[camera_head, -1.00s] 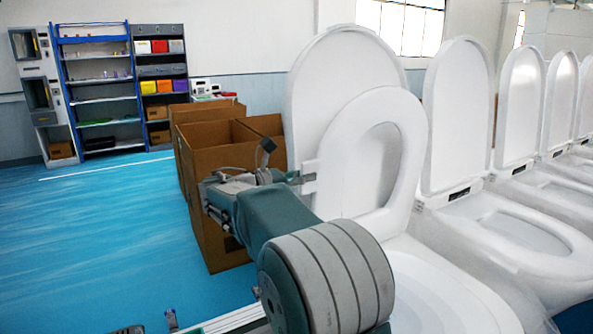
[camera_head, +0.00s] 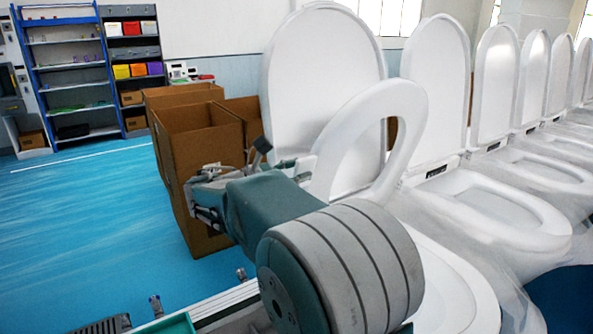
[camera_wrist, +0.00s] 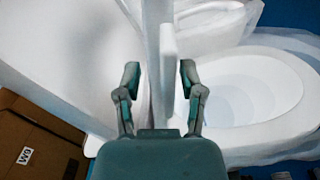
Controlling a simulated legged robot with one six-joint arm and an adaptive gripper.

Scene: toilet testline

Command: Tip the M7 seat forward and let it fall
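The seat (camera_head: 332,134) of the nearest toilet is a white ring, tilted forward away from its upright lid (camera_head: 310,75), with a gap between them. I cannot read an M7 label. The seat shows edge-on in the wrist view (camera_wrist: 168,60). The bowl (camera_head: 460,285) stands below it, partly hidden by my arm. My gripper (camera_wrist: 159,80) is open, its two fingers well apart, with the seat's edge between them and nearer the right finger. In the head view, my gripper (camera_head: 298,168) is at the seat's left side; whether it touches the seat is unclear.
Several more toilets with raised lids (camera_head: 437,85) stand in a row to the right. Open cardboard boxes (camera_head: 200,140) stand close behind my arm on the left. Shelves (camera_head: 68,75) stand at the far left wall. The blue floor (camera_head: 90,230) at left is clear.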

